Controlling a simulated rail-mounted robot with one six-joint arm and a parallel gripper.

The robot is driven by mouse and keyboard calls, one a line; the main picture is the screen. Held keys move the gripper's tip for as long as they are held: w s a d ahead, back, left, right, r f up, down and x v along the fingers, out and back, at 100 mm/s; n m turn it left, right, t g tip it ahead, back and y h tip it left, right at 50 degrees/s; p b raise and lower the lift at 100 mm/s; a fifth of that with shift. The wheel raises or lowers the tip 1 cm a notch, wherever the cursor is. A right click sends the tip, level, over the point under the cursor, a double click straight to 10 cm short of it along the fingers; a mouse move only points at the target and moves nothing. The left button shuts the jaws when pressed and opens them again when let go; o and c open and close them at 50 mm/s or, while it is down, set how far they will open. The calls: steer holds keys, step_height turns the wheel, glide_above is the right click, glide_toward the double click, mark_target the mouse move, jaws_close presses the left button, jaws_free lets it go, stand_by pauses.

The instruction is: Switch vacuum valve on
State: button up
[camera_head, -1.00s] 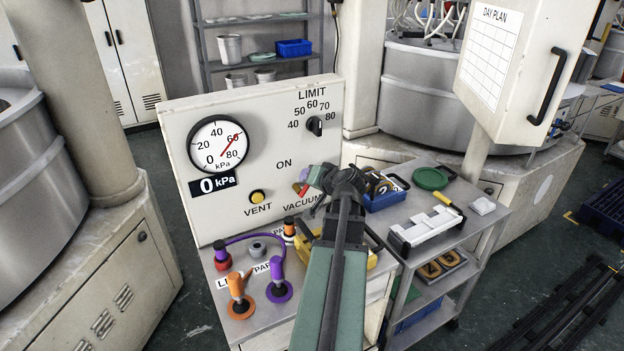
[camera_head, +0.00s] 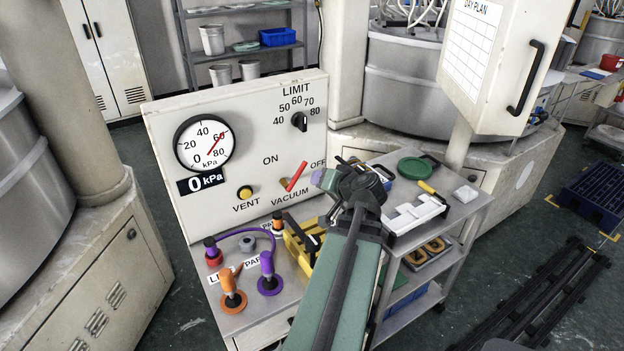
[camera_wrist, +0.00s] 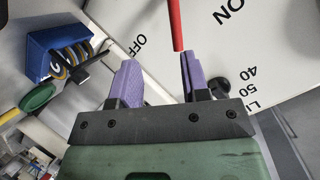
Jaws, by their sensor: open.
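The vacuum valve's red lever (camera_head: 297,176) stands on the white panel (camera_head: 225,107) above the word VACUUM. It tilts up and right, with its tip nearer to OFF than to ON. My gripper (camera_head: 317,178) is open and empty, just right of the lever in the head view. In the wrist view, my gripper's purple fingers (camera_wrist: 158,65) are apart. The red lever (camera_wrist: 175,25) ends by the right fingertip, and I cannot tell whether they touch. OFF shows beyond the left finger.
A yellow VENT button (camera_head: 245,193) is left of the lever; a black LIMIT knob (camera_head: 299,121) is above. Orange and purple suction handles (camera_head: 268,272) and a yellow item (camera_head: 312,240) crowd the bench below. A cart (camera_head: 468,205) with a blue bin stands right.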

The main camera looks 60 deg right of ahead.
steer(key=d+f+n+t+y+b, duration=0.2)
steer(key=d+f+t+b, duration=0.1)
steer(key=d+f+b, duration=0.5)
steer(key=n+t+y, duration=0.3)
steer(key=n+y, duration=0.4)
glide_toward(299, 176)
steer(key=w, duration=0.7)
steer(key=w+p, duration=0.1)
steer(key=w, duration=0.2)
steer(key=shift+w+a+r, duration=0.25)
steer(key=shift+a+r, duration=0.1)
steer(key=shift+a, duration=0.05)
jaws_close()
